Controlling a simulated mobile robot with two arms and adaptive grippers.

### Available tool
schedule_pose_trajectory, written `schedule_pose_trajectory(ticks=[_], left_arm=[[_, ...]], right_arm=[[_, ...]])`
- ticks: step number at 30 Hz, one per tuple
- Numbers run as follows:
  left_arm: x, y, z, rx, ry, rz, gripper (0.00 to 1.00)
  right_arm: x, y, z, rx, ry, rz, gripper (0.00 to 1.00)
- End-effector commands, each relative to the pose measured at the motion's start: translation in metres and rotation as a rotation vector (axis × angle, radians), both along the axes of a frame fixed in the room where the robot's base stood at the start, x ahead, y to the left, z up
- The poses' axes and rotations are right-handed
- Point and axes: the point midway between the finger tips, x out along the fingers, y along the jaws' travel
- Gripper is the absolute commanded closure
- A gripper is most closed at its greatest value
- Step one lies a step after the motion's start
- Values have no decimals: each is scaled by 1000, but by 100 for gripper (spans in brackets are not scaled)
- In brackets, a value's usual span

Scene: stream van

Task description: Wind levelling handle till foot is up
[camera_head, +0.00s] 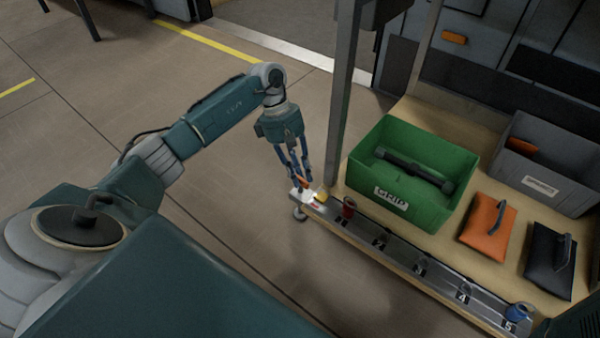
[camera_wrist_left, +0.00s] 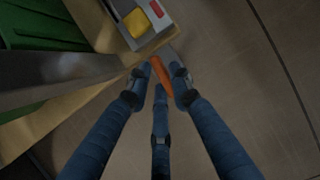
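The levelling handle (camera_head: 304,183) is a small orange grip at the near left corner of the van's shelf. It also shows in the left wrist view (camera_wrist_left: 161,74). My left gripper (camera_head: 303,180) is at it from above, its blue fingers closed in around the grip on both sides. A white and grey unit (camera_head: 306,198) with a yellow button (camera_wrist_left: 136,24) and a red mark is beside the handle. A small grey round foot (camera_head: 300,214) shows below the unit; I cannot tell its gap to the floor. My right gripper is out of view.
A metal post (camera_head: 342,100) stands close right of my left gripper. A green GRID crate (camera_head: 411,205), orange pouch (camera_head: 484,222), dark pouch (camera_head: 549,262) and grey bin (camera_head: 570,195) occupy the shelf. A numbered rail (camera_head: 400,255) lines its edge. Floor to the left is clear.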

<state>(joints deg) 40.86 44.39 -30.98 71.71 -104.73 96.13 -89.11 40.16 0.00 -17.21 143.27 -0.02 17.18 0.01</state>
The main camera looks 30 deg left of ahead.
Motion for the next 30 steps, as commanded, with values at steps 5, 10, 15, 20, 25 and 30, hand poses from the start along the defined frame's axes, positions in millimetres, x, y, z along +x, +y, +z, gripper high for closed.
schedule_pose_trajectory(ticks=[5,10,15,20,25,30], left_arm=[[0,0,0,0,0,0,100],[0,1,1,1,0,9,100],[-1,2,3,3,1,55,100],[-2,3,5,2,1,148,100],[-3,4,7,4,1,289,100],[-5,4,7,3,2,452,100]], right_arm=[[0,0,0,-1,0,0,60],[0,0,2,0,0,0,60],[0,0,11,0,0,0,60],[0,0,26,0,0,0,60],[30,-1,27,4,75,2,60],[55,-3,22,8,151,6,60]])
